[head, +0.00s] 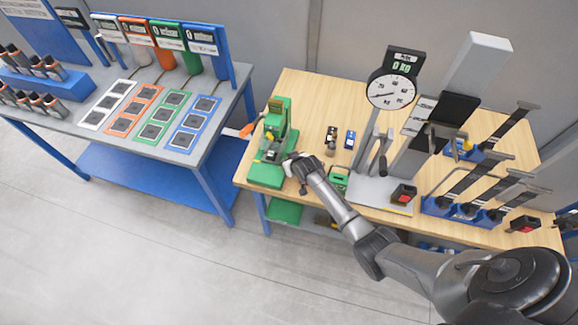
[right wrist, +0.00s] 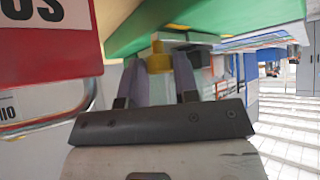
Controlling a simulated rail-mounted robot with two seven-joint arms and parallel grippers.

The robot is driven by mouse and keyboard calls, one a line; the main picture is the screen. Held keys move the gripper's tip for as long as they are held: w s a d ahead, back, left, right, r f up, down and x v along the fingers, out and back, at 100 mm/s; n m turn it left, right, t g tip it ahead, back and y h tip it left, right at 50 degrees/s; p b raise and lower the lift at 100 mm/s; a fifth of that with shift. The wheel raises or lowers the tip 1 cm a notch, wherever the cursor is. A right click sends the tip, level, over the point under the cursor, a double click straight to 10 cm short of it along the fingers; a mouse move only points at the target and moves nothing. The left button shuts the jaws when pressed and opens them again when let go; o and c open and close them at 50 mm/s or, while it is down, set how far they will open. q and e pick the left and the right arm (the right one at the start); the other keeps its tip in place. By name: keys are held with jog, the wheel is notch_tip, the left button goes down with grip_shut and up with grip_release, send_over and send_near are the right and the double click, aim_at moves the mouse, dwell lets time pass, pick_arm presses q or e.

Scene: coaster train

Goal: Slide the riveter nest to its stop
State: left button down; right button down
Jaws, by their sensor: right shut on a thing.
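The green riveter (head: 277,125) stands at the left end of the wooden workbench. My right gripper (head: 291,161) reaches its front right side from the right. My left gripper is not in view.
A dial scale (head: 392,88) and a grey press (head: 455,95) stand right of the riveter. Small parts (head: 340,138) lie between them. A grey table (head: 180,150) with coloured mats stands left, across a gap. A red and white sign (right wrist: 50,35) is close in the wrist view.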

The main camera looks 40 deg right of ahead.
jog(key=shift+d, duration=0.1)
jog(key=c, duration=0.9)
grip_release()
jog(key=shift+d, duration=0.1)
jog(key=shift+o, duration=0.2)
jog(key=shift+r, duration=0.1)
jog(key=shift+s+r, duration=0.4)
jog(key=shift+r, duration=0.05)
jog(key=p+v, duration=0.1)
jog(key=v, duration=1.1)
jog(key=shift+s+a, duration=0.2)
jog(key=shift+r, duration=0.1)
